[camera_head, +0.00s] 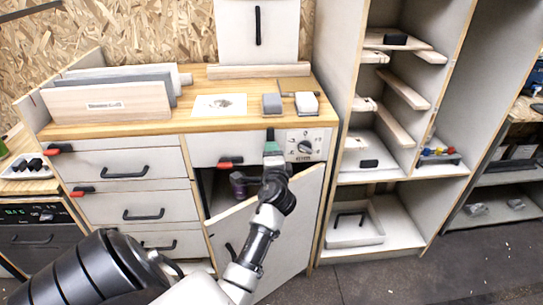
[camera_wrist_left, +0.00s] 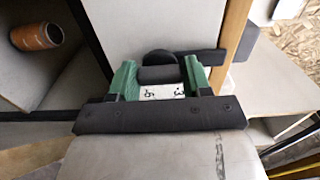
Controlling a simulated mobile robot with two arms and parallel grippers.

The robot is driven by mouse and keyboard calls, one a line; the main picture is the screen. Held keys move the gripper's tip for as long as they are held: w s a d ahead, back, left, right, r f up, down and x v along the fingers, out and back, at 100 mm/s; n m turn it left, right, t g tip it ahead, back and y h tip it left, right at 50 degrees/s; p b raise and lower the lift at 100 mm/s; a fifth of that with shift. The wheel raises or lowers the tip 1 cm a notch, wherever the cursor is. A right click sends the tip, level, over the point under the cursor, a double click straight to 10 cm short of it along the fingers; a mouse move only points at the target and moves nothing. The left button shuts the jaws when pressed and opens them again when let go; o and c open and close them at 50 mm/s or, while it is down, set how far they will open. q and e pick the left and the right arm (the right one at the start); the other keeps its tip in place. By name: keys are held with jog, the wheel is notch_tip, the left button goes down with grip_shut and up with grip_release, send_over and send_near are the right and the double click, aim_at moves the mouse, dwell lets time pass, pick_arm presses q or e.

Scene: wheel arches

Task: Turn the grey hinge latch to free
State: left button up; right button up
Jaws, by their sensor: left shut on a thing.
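My left gripper (camera_head: 271,148) is at the front of the workbench, just left of the knob panel. Its green fingers (camera_wrist_left: 160,80) are shut on a dark grey rounded piece, which I take to be the hinge latch (camera_wrist_left: 158,73). In the head view a small dark grey end of it (camera_head: 270,134) shows above the fingers. The rest is hidden by the gripper, so I cannot tell its exact turn angle. A white plate with dark marks shows between the fingers in the wrist view. My right gripper is not in view.
A cabinet door (camera_head: 265,240) stands open below my gripper, close to my forearm. Red-tipped latches (camera_head: 230,163) sit on the drawer fronts. The knob panel (camera_head: 305,146) is just right. A brown tube (camera_wrist_left: 36,36) lies inside the cabinet. The shelf unit (camera_head: 400,175) stands right.

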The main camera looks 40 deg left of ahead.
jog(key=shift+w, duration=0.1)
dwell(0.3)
pick_arm(q)
jog(key=o, duration=1.3)
jog(key=shift+d, duration=0.1)
jog(key=v, duration=1)
jog(key=shift+s+d, duration=0.15)
jog(key=shift+s, duration=0.15)
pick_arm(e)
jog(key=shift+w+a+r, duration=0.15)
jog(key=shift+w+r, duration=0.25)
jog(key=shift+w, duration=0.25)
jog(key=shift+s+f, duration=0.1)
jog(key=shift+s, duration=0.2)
